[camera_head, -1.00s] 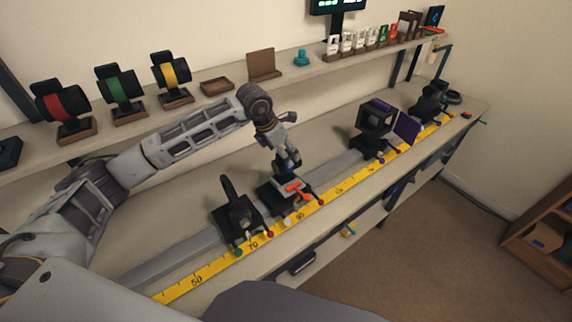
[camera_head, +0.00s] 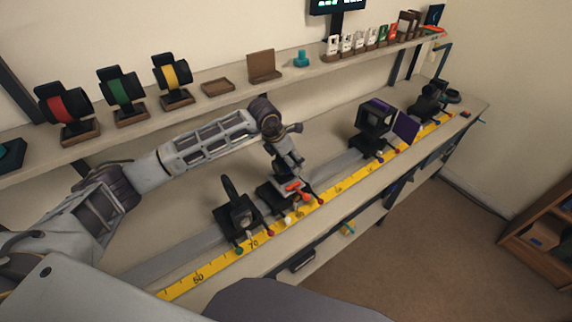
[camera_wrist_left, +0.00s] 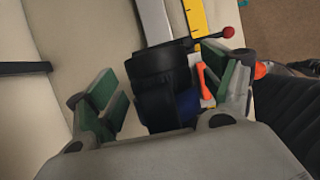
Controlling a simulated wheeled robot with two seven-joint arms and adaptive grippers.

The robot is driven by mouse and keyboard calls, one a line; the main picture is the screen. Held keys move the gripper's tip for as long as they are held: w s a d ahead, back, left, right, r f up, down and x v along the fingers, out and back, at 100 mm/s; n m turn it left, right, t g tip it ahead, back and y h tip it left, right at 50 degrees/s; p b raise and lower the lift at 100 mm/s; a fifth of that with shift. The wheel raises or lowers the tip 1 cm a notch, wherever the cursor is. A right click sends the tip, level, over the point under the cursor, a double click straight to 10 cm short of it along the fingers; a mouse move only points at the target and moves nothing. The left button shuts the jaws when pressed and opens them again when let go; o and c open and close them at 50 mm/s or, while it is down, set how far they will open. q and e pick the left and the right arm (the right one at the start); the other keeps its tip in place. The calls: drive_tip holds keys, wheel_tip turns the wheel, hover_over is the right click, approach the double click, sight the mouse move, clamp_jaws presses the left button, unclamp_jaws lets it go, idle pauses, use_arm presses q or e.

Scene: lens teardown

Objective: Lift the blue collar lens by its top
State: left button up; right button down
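The blue collar lens (camera_wrist_left: 158,85) is a black cylinder with a dark blue band, seen between my left gripper's fingers in the left wrist view. My left gripper (camera_wrist_left: 172,82) has its green-padded fingers spread on either side of the lens, with a gap on the left; contact on the right cannot be told. In the head view my left gripper (camera_head: 289,165) points down over a black carriage (camera_head: 272,192) on the rail, and mostly hides the lens. My right gripper is not in view.
An orange lever (camera_wrist_left: 205,80) lies by the right finger. Another black carriage (camera_head: 237,214) with an upright post stands left on the rail. A purple-trimmed black holder (camera_head: 375,120) stands right. A yellow scale (camera_head: 225,262) runs along the front. Red, green and yellow banded lenses sit on the shelf (camera_head: 205,110).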

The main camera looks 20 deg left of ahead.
use_arm(q)
drive_tip(key=c, duration=1.3)
drive_tip(key=shift+r, duration=0.1)
drive_tip(key=shift+w+r, duration=0.1)
drive_tip(key=shift+r, duration=0.65)
wheel_tip(320, 180, up, 7)
drive_tip(key=shift+f+b, duration=0.15)
drive_tip(key=shift+b, duration=0.65)
drive_tip(key=shift+r, duration=0.9)
drive_tip(key=shift+c, duration=0.2)
